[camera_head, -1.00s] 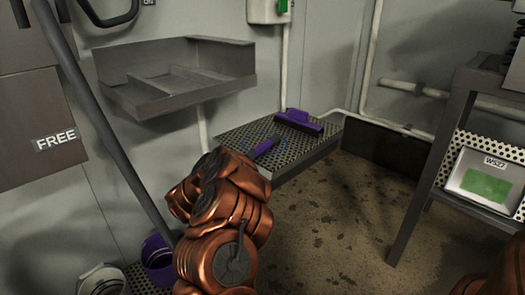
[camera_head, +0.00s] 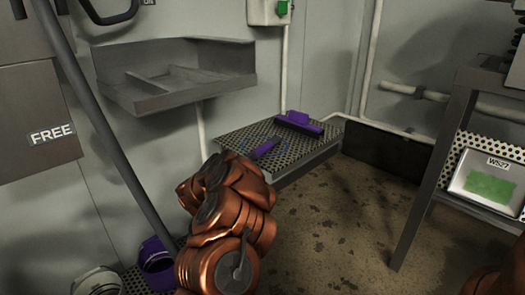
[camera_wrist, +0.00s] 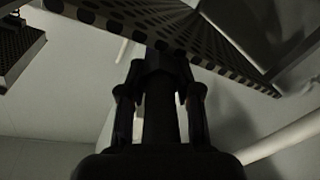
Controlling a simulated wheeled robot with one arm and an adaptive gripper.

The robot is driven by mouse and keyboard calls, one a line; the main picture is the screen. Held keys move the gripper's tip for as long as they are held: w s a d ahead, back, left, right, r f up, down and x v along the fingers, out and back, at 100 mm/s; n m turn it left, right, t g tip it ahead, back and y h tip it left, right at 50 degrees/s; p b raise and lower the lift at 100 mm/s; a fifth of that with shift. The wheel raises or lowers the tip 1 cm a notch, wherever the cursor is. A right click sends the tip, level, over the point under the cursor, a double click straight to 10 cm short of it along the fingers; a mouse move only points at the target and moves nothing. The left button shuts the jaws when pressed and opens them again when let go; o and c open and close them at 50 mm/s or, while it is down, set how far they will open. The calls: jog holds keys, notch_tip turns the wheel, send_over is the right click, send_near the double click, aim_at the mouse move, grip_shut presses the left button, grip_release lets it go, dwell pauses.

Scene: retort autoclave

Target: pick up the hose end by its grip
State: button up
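No hose end can be made out for certain. A small purple piece (camera_head: 265,147) with thin blue parts beside it lies on the perforated shelf (camera_head: 285,161) in the head view; I cannot tell whether it is the hose end's grip. My gripper is hidden behind my copper arm in the head view. In the wrist view my gripper (camera_wrist: 160,75) shows as dark fingers pointing up the picture, close below a perforated metal edge (camera_wrist: 215,58). A dark upright shape stands between the fingers, too dim to identify, so I cannot tell whether they hold anything.
A purple brush-like tool (camera_head: 298,122) lies at the shelf's back. A grey wall tray (camera_head: 180,88) hangs above left. A dark slanting pole (camera_head: 105,130) and a purple container (camera_head: 157,262) are at left. A metal rack (camera_head: 428,170) stands right. The stained floor (camera_head: 345,220) between is open.

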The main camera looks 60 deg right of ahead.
grip_shut()
jog(key=shift+r, duration=0.1)
notch_tip(320, 180, up, 4)
jog(key=p, duration=0.5)
jog(key=shift+s+a+f+p, duration=0.3)
jog(key=shift+s+p, duration=0.2)
jog(key=shift+s, duration=0.1)
jog(key=s+a+r+p, duration=0.1)
jog(key=s+a+p, duration=0.6)
jog(key=s+p, duration=0.4)
jog(key=shift+s+a+r+p, duration=0.3)
jog(key=shift+s+a+p, duration=0.05)
jog(key=shift+s, duration=0.35)
